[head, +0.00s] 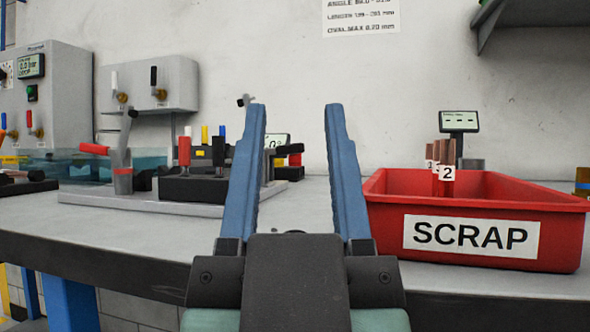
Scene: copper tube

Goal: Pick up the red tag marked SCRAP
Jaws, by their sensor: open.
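My gripper (296,108) is open and empty, its two blue fingers upright and wide apart in the middle of the view. A red bin (385,218) with a white label reading SCRAP (471,235) stands on the bench to the right of my gripper, apart from the fingers. Copper-coloured tubes with white number labels stick up from the bin, one marked 2 (448,174) and one marked 1 (430,167). I see no separate red tag marked SCRAP. The bin's floor is hidden by its front wall.
The grey bench (100,238) runs across the view. On the left, a fixture with a black block (190,189) and a red-handled tool (184,150) stands beside a water tank (85,168). A small display (458,122) is behind the bin. A grey shelf (535,15) overhangs at upper right.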

